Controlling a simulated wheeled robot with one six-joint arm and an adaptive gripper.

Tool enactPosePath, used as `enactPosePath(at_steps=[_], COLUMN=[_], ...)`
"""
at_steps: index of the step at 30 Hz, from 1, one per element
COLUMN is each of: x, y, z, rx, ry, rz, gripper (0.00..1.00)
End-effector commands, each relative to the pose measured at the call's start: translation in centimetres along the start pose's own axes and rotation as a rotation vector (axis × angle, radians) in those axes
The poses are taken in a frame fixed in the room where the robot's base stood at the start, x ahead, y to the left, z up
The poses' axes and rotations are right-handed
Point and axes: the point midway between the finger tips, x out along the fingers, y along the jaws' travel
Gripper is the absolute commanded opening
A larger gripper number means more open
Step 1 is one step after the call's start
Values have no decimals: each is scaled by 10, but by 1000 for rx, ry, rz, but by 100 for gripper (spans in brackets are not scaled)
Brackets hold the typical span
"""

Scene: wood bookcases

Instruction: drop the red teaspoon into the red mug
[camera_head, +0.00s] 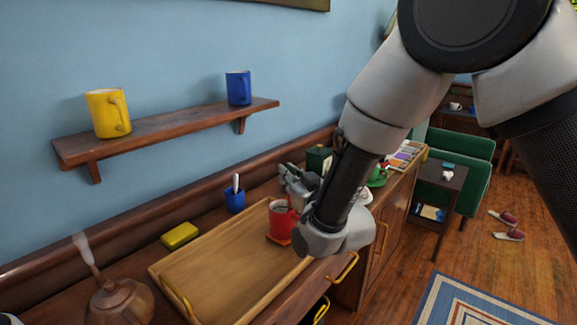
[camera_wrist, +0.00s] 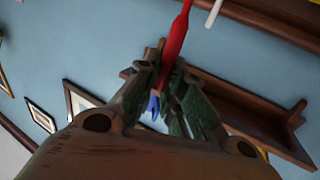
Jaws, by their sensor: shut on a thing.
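The red mug (camera_head: 281,222) stands upright on a red coaster on the wooden tray (camera_head: 215,268) in the head view. My gripper (camera_head: 291,178) is just above and behind the mug in that view, partly hidden by my arm. In the wrist view my gripper (camera_wrist: 166,98) is shut on the red teaspoon (camera_wrist: 175,45). Its long red shaft runs up out of the top of that view. I cannot make out the spoon in the head view, nor whether any of it is over the mug's opening.
A blue cup (camera_head: 235,200) with a white utensil and a yellow block (camera_head: 180,235) stand behind the tray. A wall shelf (camera_head: 170,128) holds a yellow mug (camera_head: 108,112) and a blue mug (camera_head: 238,88).

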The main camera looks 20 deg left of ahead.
Motion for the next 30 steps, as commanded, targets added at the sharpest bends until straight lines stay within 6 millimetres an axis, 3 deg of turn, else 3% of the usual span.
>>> enactPosePath(at_steps=[5,14,15,19,30], x=[0,0,0,0,-4], y=[0,0,0,0,0], z=[14,17,17,17,17], rx=[0,0,0,0,0], ry=[0,2,1,1,0], rz=[0,0,0,0,-1], gripper=[0,0,12,36,36])
